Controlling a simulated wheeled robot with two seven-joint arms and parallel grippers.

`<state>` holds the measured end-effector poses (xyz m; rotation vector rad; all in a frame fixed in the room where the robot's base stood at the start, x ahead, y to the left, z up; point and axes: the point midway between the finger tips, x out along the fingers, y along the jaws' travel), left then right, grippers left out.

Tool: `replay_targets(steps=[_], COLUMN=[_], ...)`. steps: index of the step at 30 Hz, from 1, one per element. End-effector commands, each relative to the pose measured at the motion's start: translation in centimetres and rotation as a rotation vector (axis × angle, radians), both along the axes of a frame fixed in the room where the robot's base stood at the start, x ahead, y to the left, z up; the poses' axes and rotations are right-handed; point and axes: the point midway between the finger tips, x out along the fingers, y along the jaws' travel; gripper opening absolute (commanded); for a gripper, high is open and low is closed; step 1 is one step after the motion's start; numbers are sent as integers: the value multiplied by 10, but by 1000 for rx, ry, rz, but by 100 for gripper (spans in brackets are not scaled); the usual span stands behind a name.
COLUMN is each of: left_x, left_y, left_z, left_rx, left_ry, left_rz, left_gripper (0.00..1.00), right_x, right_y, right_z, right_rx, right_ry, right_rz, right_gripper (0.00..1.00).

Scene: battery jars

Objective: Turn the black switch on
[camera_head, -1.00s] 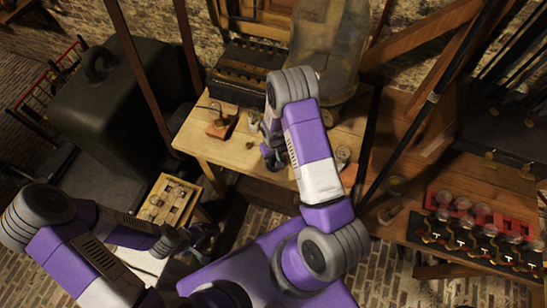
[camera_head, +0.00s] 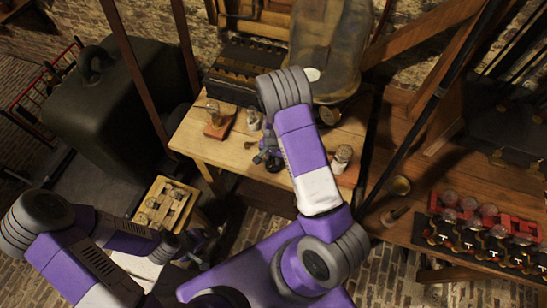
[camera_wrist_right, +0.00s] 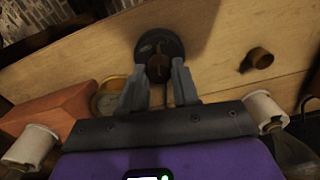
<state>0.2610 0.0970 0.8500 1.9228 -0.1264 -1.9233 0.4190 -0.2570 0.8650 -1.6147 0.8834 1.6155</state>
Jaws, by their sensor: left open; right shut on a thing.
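The black switch (camera_wrist_right: 160,44) is a round dark base with a small knob, on the light wooden table, in the right wrist view. My right gripper (camera_wrist_right: 158,72) is at it, with one finger on each side of the knob, shut on it. The fingertips hide part of the knob. In the head view my right gripper (camera_head: 266,152) is low at the table's front part, and the arm hides much of the switch. My left gripper (camera_head: 207,243) is open, low at the left, away from the switch, beside a small wooden crate.
The wooden table (camera_head: 222,155) holds a small wood-based device (camera_head: 217,127), a glass bell jar (camera_head: 328,45) and a white-topped jar (camera_head: 342,155). The wooden crate (camera_head: 165,203) stands lower left. A red rack of jars (camera_head: 480,220) is at right. A copper cup (camera_wrist_right: 261,58) is near the switch.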

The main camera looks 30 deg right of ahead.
Motion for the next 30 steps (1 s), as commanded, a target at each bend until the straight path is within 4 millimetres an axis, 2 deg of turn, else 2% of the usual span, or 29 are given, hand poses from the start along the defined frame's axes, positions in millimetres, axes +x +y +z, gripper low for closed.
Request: replay_targets(steps=[15, 30], left_x=[0, 0], left_y=[0, 0], left_z=[3, 5], left_rx=[0, 0], left_ry=[0, 0], left_rz=[0, 0], left_gripper=[86, 86], right_x=[-1, -1], right_y=[-1, -1], right_z=[1, 1], right_rx=[-1, -1], right_ry=[-2, -3], right_rz=[-414, -551], right_gripper=[0, 0])
